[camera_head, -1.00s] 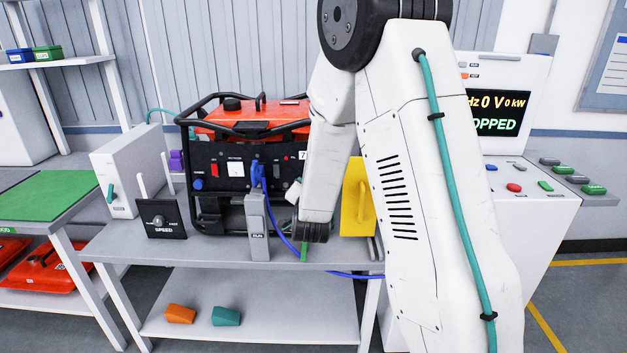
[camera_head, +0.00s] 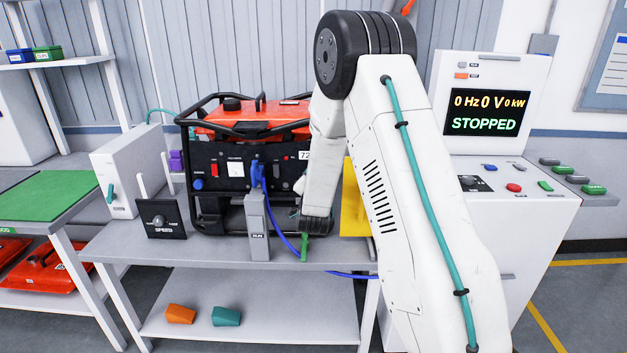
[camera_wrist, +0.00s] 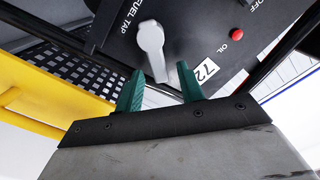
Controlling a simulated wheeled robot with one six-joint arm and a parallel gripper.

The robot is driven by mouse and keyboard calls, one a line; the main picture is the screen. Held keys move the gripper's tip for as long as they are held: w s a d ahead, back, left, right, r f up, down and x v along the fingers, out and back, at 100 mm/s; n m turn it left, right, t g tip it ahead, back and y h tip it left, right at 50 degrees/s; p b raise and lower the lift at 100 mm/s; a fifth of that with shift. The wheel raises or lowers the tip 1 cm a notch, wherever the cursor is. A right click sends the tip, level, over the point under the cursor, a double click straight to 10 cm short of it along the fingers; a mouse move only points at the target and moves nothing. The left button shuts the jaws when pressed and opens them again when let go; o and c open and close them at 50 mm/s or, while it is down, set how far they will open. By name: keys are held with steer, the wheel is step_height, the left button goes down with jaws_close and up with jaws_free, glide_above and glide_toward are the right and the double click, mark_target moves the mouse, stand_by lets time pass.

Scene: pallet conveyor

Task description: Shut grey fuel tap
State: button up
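The grey fuel tap (camera_wrist: 151,46) is a light grey lever on the dark panel under the words FUEL TAP in the wrist view. Its free end points towards my gripper. My gripper (camera_wrist: 160,85) has two green fingers, spread apart and empty between them except for the tap's tip, which shows near the gap. I cannot tell whether the fingers touch it. In the head view the tap is hidden behind my arm, and my gripper is mostly hidden too. The tap belongs to the generator (camera_head: 225,165), a black-framed machine with an orange tank.
A yellow plate (camera_head: 351,205) stands right of the generator and shows at the left in the wrist view. A blue cable (camera_head: 285,235) runs from the panel over the bench (camera_head: 190,252). A control desk (camera_head: 490,125) reads STOPPED. A red OIL lamp (camera_wrist: 237,34) is near the tap.

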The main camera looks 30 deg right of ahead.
jaws_close()
steer(key=shift+a+r, duration=0.1)
steer(key=a+n, duration=0.1)
steer(key=n, duration=0.3)
steer(key=w+a+n, duration=0.1)
steer(key=n, duration=0.3)
steer(key=w+a+n, duration=0.1)
steer(key=n, duration=0.3)
steer(key=shift+w+a+r, duration=0.2)
steer(key=shift+a+r, duration=0.05)
steer(key=shift+w+a+f+n, duration=0.15)
steer(key=shift+w+a+n, duration=0.1)
steer(key=shift+n, duration=0.7)
steer(key=shift+w+a+f+n, duration=0.15)
steer(key=shift+a+n, duration=0.1)
steer(key=shift+n, duration=0.7)
